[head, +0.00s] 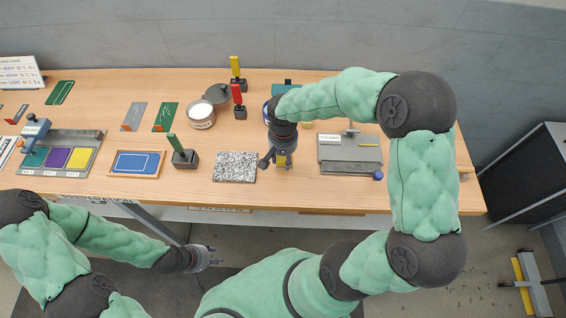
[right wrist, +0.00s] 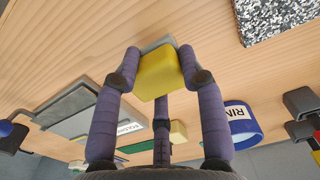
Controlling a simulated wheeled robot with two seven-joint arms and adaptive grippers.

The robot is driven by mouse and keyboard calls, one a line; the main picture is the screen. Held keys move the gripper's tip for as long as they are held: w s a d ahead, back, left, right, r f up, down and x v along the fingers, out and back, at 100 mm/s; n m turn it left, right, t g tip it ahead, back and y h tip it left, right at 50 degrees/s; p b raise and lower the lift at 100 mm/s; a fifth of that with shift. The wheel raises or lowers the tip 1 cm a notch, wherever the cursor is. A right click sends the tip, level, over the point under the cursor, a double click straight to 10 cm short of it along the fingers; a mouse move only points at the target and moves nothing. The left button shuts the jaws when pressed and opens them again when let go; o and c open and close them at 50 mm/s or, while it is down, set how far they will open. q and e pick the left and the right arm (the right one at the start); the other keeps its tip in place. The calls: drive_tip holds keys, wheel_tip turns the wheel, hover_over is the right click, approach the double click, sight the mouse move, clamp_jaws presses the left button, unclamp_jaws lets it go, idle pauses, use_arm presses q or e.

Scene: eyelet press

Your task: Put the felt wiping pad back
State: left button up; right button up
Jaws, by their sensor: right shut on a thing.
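My right gripper (head: 281,162) is over the table between the speckled slab and the grey folding device. In the right wrist view its fingers (right wrist: 161,76) are shut on a yellow block with a grey layer under it (right wrist: 158,76), which looks like the felt wiping pad. The yellow block also shows in the head view (head: 282,160), partly hidden by the gripper. It is close to the wood, but I cannot tell whether it touches. My left gripper (head: 206,258) hangs in front of the table over the floor, away from the objects. Its fingers are too small to judge.
The speckled slab (head: 235,167) lies left of the right gripper, and the grey folding device (head: 349,152) stands to its right. Behind are a blue-rimmed container (right wrist: 241,122) and another yellowish piece (right wrist: 178,132). A tin (head: 201,115) and a framed blue board (head: 137,163) stand farther left.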

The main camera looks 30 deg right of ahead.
sight(283, 163)
wheel_tip(283, 163, down, 3)
drive_tip(key=shift+f+b, duration=0.1)
drive_tip(key=shift+b, duration=0.2)
drive_tip(key=shift+f, duration=0.15)
drive_tip(key=o, duration=1.2)
drive_tip(key=shift+r, duration=0.2)
drive_tip(key=shift+r, duration=0.25)
wheel_tip(283, 163, up, 12)
drive_tip(key=shift+f+p, duration=0.2)
drive_tip(key=shift+p, duration=1)
